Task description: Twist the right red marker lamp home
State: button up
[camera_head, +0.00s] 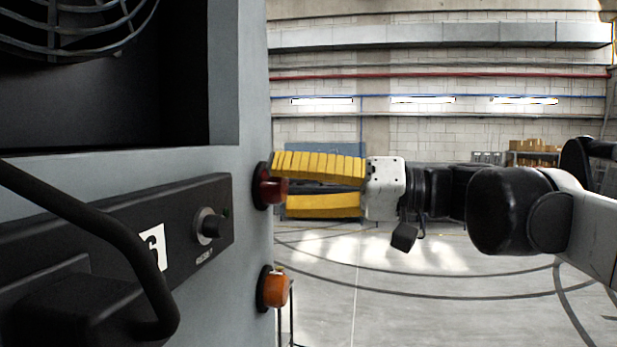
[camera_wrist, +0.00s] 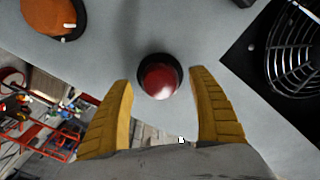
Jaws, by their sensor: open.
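The red marker lamp (camera_head: 273,190) sits in a dark round socket on the right edge of the grey panel, above the orange lamp. In the wrist view the red lamp (camera_wrist: 159,80) lies ahead of and between the two yellow fingers, with its dark ring around it. My gripper (camera_head: 282,180) is open, its fingers pointing left at the panel. The upper fingertip is close to the lamp's upper side in the head view. In the wrist view, gaps show between the lamp and both fingers (camera_wrist: 160,105). I cannot tell how deep the lamp sits in its socket.
An orange lamp (camera_head: 275,289) is below the red one; it also shows in the wrist view (camera_wrist: 48,16). A black control box with a knob (camera_head: 209,226) and a curved black handle (camera_head: 110,245) project from the panel. A fan grille (camera_head: 75,25) is above. Open floor lies right.

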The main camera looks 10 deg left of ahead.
jog(key=shift+a, duration=0.7)
jog(key=c, duration=1.2)
jog(key=m, duration=0.5)
jog(key=shift+m+b, duration=0.35)
jog(key=shift+m, duration=0.05)
jog(key=m, duration=0.6)
